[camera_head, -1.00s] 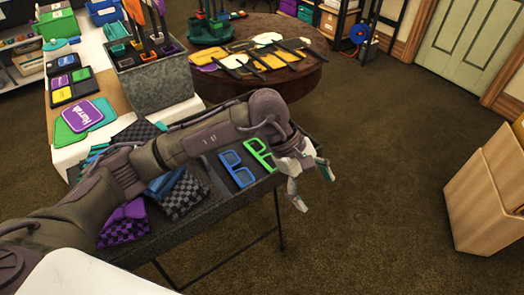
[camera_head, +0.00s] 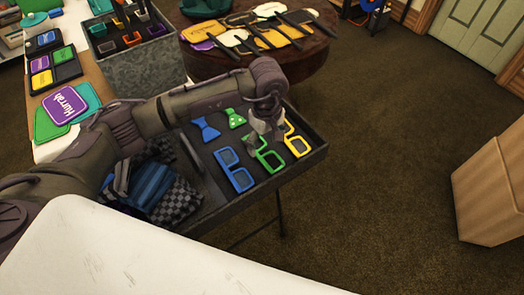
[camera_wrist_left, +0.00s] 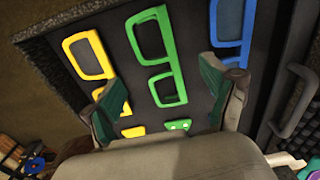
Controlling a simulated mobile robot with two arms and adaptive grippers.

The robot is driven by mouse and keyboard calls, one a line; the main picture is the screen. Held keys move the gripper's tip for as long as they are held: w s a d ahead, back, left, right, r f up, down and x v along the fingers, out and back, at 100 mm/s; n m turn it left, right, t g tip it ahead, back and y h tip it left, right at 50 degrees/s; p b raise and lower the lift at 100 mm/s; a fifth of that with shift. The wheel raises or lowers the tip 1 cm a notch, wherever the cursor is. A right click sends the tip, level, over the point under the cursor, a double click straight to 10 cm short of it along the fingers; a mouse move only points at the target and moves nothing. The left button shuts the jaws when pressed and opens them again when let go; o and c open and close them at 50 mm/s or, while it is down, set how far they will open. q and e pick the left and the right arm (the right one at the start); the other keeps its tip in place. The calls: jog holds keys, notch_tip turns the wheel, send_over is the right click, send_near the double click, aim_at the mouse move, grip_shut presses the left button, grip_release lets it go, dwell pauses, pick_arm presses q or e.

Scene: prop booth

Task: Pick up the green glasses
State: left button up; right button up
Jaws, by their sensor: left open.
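The green glasses (camera_head: 268,155) lie on a dark tray (camera_head: 215,196), between the blue glasses (camera_head: 235,170) and the yellow glasses (camera_head: 296,140). My left gripper (camera_head: 266,130) is over the far part of the green glasses and hides some of them. In the left wrist view the green glasses (camera_wrist_left: 157,55) show between the two open fingers (camera_wrist_left: 165,108), with nothing held. The fingers are apart from the glasses as far as I can tell. My right gripper is not in view.
Blue and green bow ties (camera_head: 236,118) lie behind the glasses on the tray. Folded checkered cloths (camera_head: 172,200) fill its left side. A round table (camera_head: 215,68) with paddle signs stands behind. The carpet to the right is free, up to a wooden box (camera_head: 490,190).

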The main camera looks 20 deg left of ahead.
aim_at(266, 153)
pick_arm(q)
jog(key=shift+f, duration=0.5)
jog(key=f, duration=0.3)
jog(key=shift+w+a+f+p, duration=0.1)
jog(key=shift+w+f+p, duration=0.15)
jog(key=shift+f+p, duration=0.15)
jog(key=shift+f, duration=0.3)
jog(key=c, duration=1.1)
jog(key=shift+c, duration=0.5)
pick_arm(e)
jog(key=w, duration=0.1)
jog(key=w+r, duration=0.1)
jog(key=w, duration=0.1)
